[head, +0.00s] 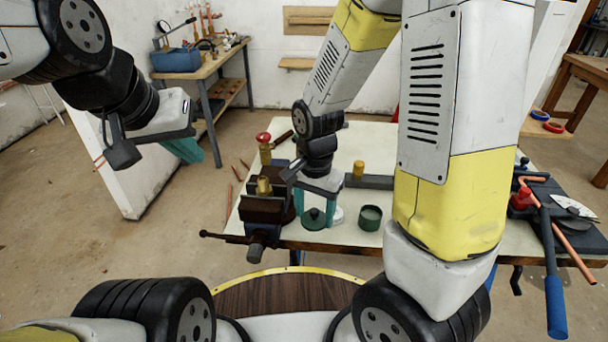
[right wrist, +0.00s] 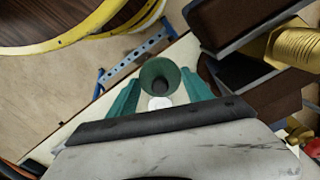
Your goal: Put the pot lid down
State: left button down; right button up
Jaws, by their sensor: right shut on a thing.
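The green pot lid (head: 314,219) with its dark knob is at my right gripper (head: 318,203), over the front part of the light workbench (head: 290,235). In the right wrist view, the round green lid (right wrist: 152,68) is between the teal fingers of my right gripper (right wrist: 160,90), which is shut on it. I cannot tell whether the lid touches the bench. A small green open pot (head: 370,217) stands just to the right of the lid. My left gripper (head: 183,150) hangs in the air at the left, away from the bench; its finger gap is not clear.
A dark vise (head: 262,213) with brass parts stands close left of my right gripper. A white round object (head: 337,215) shows behind the lid. A dark mat (head: 555,215) with a blue-handled tool (head: 555,290) and copper pipe lies at the right. My right arm hides the bench's middle right.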

jog(key=w+d, duration=0.1)
jog(key=w, duration=0.4)
jog(key=w+d+f, duration=0.1)
jog(key=w, duration=0.4)
jog(key=w+d, duration=0.2)
jog(key=w, duration=0.3)
jog(key=shift+w+f, duration=0.15)
jog(key=shift+f, duration=1.9)
jog(key=o, duration=1.3)
jog(key=shift+f, duration=0.1)
